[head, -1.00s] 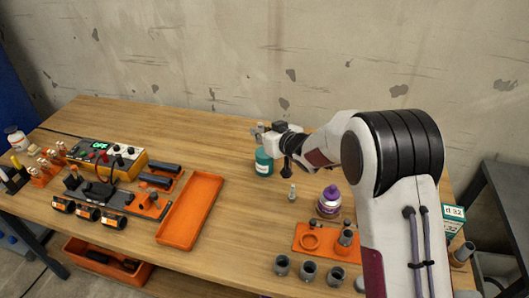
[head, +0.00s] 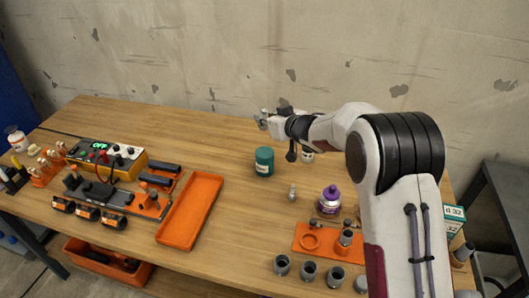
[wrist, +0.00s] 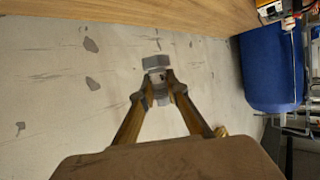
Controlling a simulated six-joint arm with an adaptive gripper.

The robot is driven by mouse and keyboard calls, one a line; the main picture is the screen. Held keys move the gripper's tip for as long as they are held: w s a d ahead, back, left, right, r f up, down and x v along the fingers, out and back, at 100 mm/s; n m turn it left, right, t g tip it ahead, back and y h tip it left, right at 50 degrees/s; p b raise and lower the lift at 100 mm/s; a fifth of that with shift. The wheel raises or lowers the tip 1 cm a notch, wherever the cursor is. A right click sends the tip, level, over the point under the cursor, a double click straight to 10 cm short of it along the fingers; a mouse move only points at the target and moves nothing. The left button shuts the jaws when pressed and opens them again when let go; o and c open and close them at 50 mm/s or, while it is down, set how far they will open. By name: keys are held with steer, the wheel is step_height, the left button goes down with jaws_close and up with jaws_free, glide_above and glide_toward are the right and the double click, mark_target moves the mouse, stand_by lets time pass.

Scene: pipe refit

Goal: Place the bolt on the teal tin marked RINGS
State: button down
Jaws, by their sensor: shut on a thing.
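The teal tin (head: 264,162) stands upright on the table near its middle; its marking is too small to read. My gripper (head: 264,121) is above and slightly behind the tin in the picture, clear of it. In the wrist view my gripper (wrist: 160,90) is shut on the grey bolt (wrist: 156,63), whose hex head sticks out beyond the fingertips. In the head view the bolt is small and hard to make out at the fingertips. The tin does not show in the wrist view.
A small grey part (head: 292,192) and a purple-capped jar (head: 330,200) stand right of the tin. A pale jar (head: 308,156) is partly hidden behind my arm. An orange tray (head: 190,212) lies to the left. The table behind the tin is clear.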

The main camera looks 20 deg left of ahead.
stand_by(0.4)
glide_above(265, 152)
steer(key=shift+a+f, duration=0.1)
steer(key=shift+f, duration=2.95)
steer(key=shift+f, duration=1.9)
steer(key=shift+f, duration=0.15)
steer(key=c, duration=2)
jaws_free()
